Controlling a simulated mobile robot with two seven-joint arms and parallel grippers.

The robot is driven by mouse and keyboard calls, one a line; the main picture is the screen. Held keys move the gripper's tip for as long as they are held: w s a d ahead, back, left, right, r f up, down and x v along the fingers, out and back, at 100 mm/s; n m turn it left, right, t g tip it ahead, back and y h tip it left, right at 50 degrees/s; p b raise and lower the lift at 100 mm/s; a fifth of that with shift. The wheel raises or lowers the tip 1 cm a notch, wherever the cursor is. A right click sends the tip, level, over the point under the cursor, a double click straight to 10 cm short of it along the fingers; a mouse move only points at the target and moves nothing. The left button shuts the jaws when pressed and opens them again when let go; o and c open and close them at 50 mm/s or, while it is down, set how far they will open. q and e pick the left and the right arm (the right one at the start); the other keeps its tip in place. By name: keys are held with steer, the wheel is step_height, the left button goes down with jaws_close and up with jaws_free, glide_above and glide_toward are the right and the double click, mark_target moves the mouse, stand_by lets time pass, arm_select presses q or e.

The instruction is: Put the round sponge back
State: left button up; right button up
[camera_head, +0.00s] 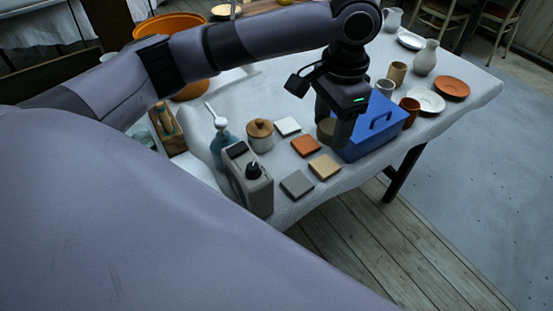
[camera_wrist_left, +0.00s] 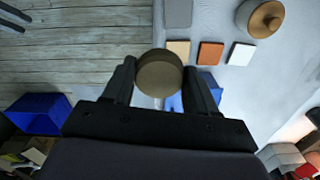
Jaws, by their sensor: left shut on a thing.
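The round sponge (camera_wrist_left: 160,74) is a thick brown disc, held between the two fingers of my left gripper (camera_wrist_left: 158,82) in the left wrist view. In the head view, my left gripper (camera_head: 334,132) points down beside the blue box (camera_head: 372,130), with the sponge (camera_head: 326,130) partly hidden by a finger. The sponge appears to be above the table; the exact gap cannot be told. My right gripper is not in view.
White (camera_head: 287,126), orange (camera_head: 305,145), tan (camera_head: 324,166) and grey (camera_head: 297,185) tiles lie left of the gripper. A lidded jar (camera_head: 260,137), pump bottle (camera_head: 222,140) and grey device (camera_head: 250,182) stand farther left. Cups, plates and a white jug (camera_head: 425,58) stand right.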

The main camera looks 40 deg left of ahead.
mark_target(277, 164)
arm_select(q)
steer(key=w+a+r+m+b, duration=0.1)
steer(key=a+m+b, duration=0.2)
steer(key=a+m, duration=0.75)
steer(key=f, duration=0.6)
steer(key=a+f+n+b, duration=0.1)
steer(key=f, duration=0.5)
steer(key=a+f+n+b, duration=0.1)
steer(key=f, duration=0.5)
steer(key=shift+w+a+f+n, duration=0.2)
steer(key=shift+a+f+n, duration=0.05)
steer(key=shift+f, duration=0.55)
steer(key=shift+f, duration=0.15)
steer(key=o, duration=1)
